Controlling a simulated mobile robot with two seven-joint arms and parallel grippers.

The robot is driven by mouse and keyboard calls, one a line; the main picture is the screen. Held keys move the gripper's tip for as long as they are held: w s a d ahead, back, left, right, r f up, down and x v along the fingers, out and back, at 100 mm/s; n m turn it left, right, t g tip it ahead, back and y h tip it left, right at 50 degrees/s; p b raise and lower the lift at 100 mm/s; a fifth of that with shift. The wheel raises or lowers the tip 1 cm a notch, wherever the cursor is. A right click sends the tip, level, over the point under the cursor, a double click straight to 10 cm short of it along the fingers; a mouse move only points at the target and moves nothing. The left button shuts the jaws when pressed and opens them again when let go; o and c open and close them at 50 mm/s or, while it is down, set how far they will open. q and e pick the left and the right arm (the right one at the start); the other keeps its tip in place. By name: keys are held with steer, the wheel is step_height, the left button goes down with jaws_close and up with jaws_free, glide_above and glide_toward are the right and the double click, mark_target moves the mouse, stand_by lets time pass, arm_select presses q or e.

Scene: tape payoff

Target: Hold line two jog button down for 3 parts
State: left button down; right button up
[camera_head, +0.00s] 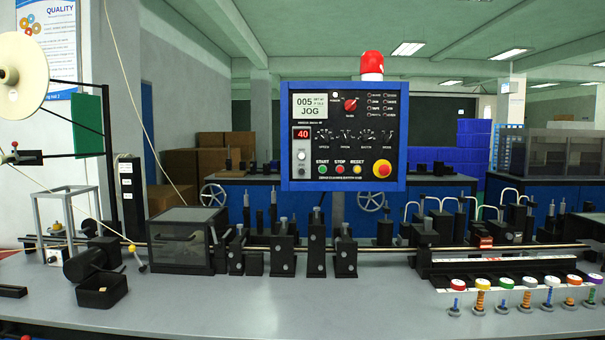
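A blue-framed control panel (345,180) stands upright behind the bench, near the middle of the view. Its white display (317,106) reads 005 and JOG, and a small red readout (302,133) reads 40. A white round button (301,155) sits below the readout; its label is too small to read. I cannot tell which control is the line two jog button. Neither of my grippers is in view, and nothing touches the panel.
A red emergency button (382,169) is at the panel's lower right. A red beacon (372,63) tops the panel. Black machine blocks line a long rail (383,248) below it. Several coloured-cap pieces stand at the right front. The grey bench front (260,310) is clear.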

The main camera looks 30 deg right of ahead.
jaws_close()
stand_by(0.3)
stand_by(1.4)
